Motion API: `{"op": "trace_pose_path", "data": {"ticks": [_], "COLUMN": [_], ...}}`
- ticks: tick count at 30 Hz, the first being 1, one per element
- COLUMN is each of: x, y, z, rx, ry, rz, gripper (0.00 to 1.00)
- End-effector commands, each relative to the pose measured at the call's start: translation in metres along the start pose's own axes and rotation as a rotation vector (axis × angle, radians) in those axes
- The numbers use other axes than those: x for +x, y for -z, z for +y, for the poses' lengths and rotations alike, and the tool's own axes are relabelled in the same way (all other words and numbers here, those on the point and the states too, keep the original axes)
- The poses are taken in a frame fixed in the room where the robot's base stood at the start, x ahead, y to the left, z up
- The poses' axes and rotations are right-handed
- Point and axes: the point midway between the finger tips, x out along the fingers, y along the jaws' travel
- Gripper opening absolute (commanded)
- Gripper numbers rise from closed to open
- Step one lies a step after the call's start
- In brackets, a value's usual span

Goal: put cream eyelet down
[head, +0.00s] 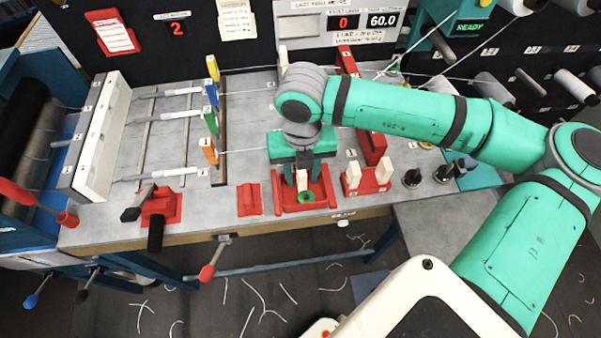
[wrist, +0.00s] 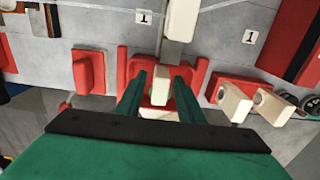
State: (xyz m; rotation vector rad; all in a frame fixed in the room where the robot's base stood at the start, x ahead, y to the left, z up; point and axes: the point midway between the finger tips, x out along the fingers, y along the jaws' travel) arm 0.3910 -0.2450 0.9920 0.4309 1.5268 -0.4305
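The cream eyelet (head: 302,180) is a small upright cream piece over the red tray (head: 333,189), close to a green ring (head: 307,196) in that tray. It also shows in the wrist view (wrist: 160,88). My gripper (head: 302,184) points down over the tray, with one green finger on each side of the eyelet. In the wrist view my gripper (wrist: 160,82) has its fingers apart, with narrow gaps seeming to show beside the cream piece. The eyelet's base is partly hidden, so I cannot tell exactly how it rests.
A red block with two cream pieces (head: 354,176) stands right of the tray, with black knobs (head: 411,178) beyond. A small red block (head: 249,200) and a red clamp (head: 160,206) lie left. Colored tabs and threads stand behind. The table's front edge is close.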

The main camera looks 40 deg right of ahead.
Motion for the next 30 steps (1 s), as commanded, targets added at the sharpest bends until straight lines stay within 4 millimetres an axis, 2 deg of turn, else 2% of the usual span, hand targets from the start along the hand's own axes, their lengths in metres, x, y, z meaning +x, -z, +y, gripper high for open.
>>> {"op": "trace_pose_path", "data": {"ticks": [11,17,24,30], "x": [-0.006,-0.036,-0.084,-0.112], "y": [0.0,-0.001,-0.001,0.0], "z": [0.0,-0.001,-0.001,0.0], "rx": [0.0,0.0,0.0,0.0], "ry": [0.001,0.003,0.003,0.001], "rz": [0.0,-0.003,-0.003,-0.001], "gripper": [0.34,0.34,0.34,0.34]}}
